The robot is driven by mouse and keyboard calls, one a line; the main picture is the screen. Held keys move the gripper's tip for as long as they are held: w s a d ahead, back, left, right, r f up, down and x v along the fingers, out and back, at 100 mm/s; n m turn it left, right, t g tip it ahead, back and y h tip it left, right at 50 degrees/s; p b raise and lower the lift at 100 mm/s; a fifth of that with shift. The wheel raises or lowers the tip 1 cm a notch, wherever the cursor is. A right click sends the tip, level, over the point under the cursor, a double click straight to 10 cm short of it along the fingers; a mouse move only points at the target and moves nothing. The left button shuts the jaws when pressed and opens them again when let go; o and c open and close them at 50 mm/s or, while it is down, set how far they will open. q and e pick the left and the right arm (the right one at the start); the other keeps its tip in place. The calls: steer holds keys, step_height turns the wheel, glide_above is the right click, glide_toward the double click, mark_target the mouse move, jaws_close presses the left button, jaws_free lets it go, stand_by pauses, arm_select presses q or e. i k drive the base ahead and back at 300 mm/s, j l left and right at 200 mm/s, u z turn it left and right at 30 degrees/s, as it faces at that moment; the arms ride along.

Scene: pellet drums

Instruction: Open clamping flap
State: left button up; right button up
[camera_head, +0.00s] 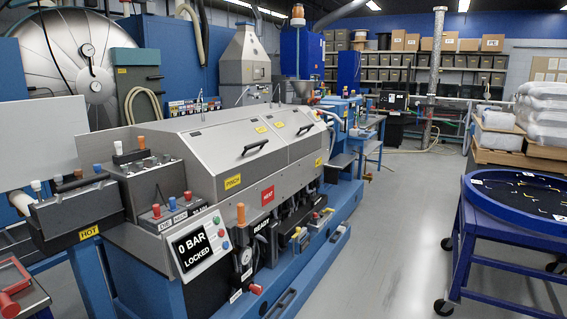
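A long grey and blue machine (190,215) fills the left and middle of the view. Its top has two sloped grey covers; the near cover (225,150) and the far cover (295,130) lie shut, each with a black handle. I cannot tell which part is the clamping flap. A display panel (198,246) on the near end reads "0 BAR LOCKED". An orange-topped lever (240,213) stands upright beside it. A dark block (78,212) with a "HOT" label and a black bar handle juts out at the left. Neither of my grippers is in view.
A blue wheeled stand (466,240) with a round, dark-topped tray is at the right. Stacked white bags (545,110) lie on a pallet behind it. Shelves with boxes line the back wall. The grey floor (385,235) between machine and stand is clear.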

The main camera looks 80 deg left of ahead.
mark_target(59, 216)
steer(key=u, duration=3.8)
steer(key=i+l, duration=0.1)
steer(key=i, duration=0.7)
steer(key=i+l+u, duration=0.15)
steer(key=i+u, duration=0.15)
steer(key=u, duration=0.15)
steer(key=i+l+u, duration=0.25)
steer(key=u, duration=0.6)
steer(key=i, duration=0.05)
